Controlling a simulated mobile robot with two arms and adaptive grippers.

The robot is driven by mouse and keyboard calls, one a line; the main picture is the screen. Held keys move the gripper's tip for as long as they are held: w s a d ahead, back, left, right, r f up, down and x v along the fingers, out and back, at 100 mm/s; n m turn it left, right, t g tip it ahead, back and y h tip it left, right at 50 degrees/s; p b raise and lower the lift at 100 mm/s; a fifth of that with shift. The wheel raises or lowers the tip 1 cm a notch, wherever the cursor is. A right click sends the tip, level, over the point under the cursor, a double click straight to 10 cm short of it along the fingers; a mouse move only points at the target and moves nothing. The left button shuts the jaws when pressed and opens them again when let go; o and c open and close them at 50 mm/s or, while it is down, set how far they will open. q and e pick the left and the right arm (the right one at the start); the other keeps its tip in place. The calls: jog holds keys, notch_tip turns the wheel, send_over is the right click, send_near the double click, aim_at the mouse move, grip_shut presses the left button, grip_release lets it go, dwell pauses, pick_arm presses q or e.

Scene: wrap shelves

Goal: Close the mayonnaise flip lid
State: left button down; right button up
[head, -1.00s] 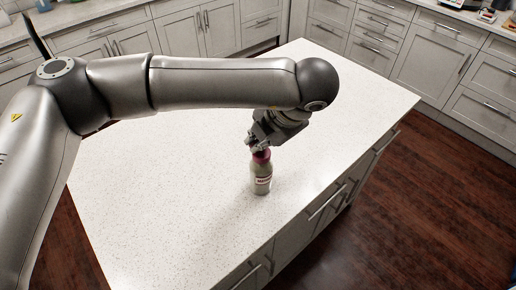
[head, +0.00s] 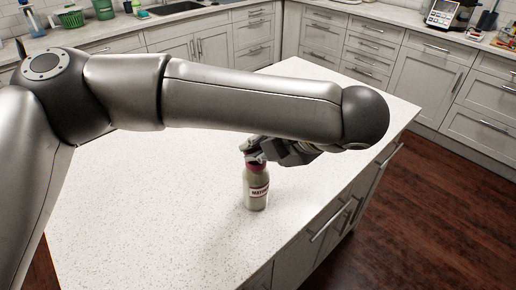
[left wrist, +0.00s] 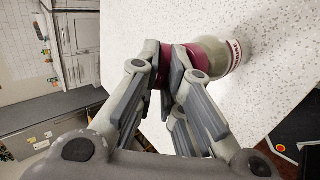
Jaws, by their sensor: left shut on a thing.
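The mayonnaise bottle (head: 256,190) stands upright on the white countertop in the head view. It has a pale body, a red-and-white label and a dark pink cap, mostly hidden by my left gripper (head: 254,156). In the left wrist view the bottle (left wrist: 212,52) appears lying sideways at the upper right. My left gripper (left wrist: 166,66) is shut at its cap, with dark pink between and on both sides of the fingers. I cannot tell the lid's exact angle. My right gripper is not in view.
The island countertop (head: 150,220) is otherwise clear around the bottle. Its right edge, with drawers and handles below, is close to the bottle. Grey cabinets (head: 428,75) and a back counter with a sink stand farther off.

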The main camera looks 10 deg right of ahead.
pick_arm(q)
jog(key=shift+f, duration=0.1)
jog(key=c, duration=1.6)
grip_release()
jog(key=shift+o, duration=0.2)
